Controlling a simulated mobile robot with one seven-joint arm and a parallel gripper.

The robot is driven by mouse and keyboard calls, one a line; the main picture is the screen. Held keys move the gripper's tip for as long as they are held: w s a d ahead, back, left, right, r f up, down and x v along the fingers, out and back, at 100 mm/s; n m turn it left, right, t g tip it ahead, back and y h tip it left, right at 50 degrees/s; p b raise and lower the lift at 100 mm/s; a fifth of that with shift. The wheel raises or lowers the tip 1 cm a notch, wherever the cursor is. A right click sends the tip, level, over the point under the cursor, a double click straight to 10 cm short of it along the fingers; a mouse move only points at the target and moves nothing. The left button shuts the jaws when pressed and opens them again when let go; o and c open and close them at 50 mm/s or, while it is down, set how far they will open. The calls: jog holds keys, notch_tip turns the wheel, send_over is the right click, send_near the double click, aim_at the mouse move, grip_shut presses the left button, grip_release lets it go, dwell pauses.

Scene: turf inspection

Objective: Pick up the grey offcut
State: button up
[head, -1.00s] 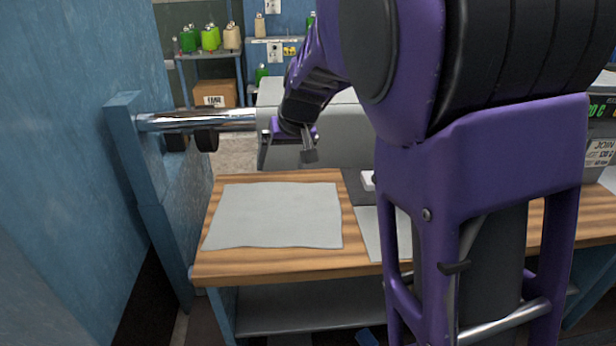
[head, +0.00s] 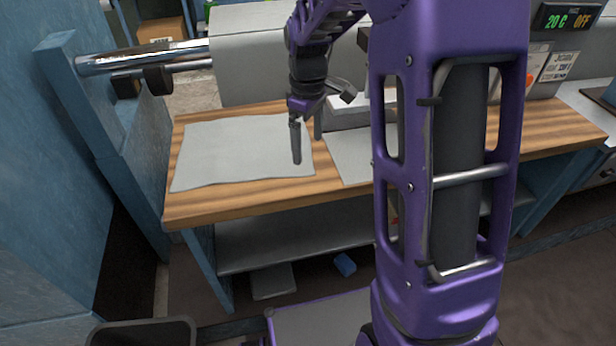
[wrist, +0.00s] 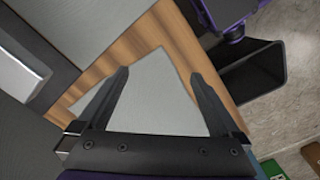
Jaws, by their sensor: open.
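A flat grey piece (head: 272,281) lies on the floor under the table, and it looks like an offcut. A large pale grey sheet (head: 235,150) lies on the left of the wooden table, and a second grey sheet (head: 350,155) lies to its right, partly hidden by my arm. I cannot tell for certain which is the offcut. My gripper (head: 307,148) is open and empty, pointing down near the large sheet's right edge. In the wrist view my spread fingers (wrist: 159,75) frame a grey sheet (wrist: 155,100) on the wood.
A small blue piece (head: 345,265) lies on the floor beside the grey piece. A lower shelf (head: 300,238) runs under the wooden table (head: 240,198). A dark bin (head: 142,332) stands at the lower left. A metal roller (head: 140,58) juts out at the back left.

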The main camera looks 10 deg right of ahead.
aim_at(308, 172)
notch_tip(308, 172, down, 7)
jog(key=b, duration=0.3)
jog(key=shift+r, duration=0.2)
jog(key=shift+c, duration=0.4)
grip_shut()
dwell(0.6)
notch_tip(308, 172, up, 12)
jog(key=p, duration=0.9)
jog(key=shift+p, duration=0.3)
